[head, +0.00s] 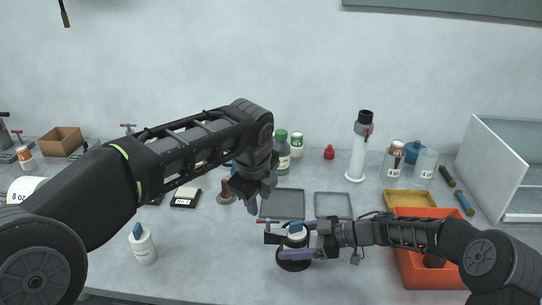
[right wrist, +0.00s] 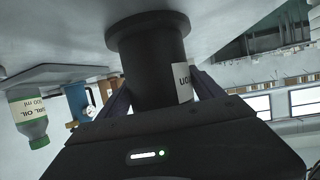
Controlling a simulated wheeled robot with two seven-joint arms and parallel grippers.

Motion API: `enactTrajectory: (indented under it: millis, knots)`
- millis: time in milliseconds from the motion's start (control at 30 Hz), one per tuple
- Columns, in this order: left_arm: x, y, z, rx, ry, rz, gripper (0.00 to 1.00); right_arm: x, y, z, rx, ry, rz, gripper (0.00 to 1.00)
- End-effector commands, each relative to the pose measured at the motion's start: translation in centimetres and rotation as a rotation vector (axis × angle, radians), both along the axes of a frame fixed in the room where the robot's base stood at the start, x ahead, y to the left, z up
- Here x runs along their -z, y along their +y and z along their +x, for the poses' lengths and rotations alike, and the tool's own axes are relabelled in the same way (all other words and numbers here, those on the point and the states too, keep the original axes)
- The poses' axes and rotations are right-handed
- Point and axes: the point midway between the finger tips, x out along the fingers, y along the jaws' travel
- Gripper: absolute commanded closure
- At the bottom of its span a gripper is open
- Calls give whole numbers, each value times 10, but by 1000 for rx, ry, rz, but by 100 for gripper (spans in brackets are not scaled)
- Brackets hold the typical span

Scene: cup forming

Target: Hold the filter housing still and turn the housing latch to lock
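A black cylinder with a wide round foot and a pale label, seemingly the filter housing (right wrist: 155,65), stands on the table. In the head view its dark foot (head: 293,265) shows, with a white top and a blue piece, possibly the latch (head: 296,227), above it. My right gripper (head: 290,246) comes in from the right with its fingers on both sides of the cylinder, and appears closed on it. My left gripper (head: 259,202) hangs above and left of the housing, pointing down, with its fingertips apart and nothing between them. A red-tipped bar (head: 264,221) lies beside the blue piece.
Two grey trays lie behind the housing, one at left (head: 283,203) and one at right (head: 332,205). An orange bin (head: 412,270) stands under my right arm. A tall white tube (head: 357,152) stands further back.

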Motion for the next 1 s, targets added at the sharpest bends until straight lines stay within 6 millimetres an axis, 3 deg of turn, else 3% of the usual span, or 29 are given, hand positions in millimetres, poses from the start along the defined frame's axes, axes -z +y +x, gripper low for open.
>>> enactTrajectory:
  millis: [233, 567, 767, 1000]
  knots:
    - [0, 0, 0, 0, 0, 0, 67, 0, 0, 0, 0, 0, 0, 3]
    - [0, 0, 0, 0, 0, 0, 67, -1, -3, 0, 1, 0, -1, 3]
    - [0, 0, 0, 0, 0, 0, 67, -10, -24, -3, 2, -1, -1, 3]
    - [0, 0, 0, 0, 0, 0, 67, -29, -69, -9, 2, -2, -1, 3]
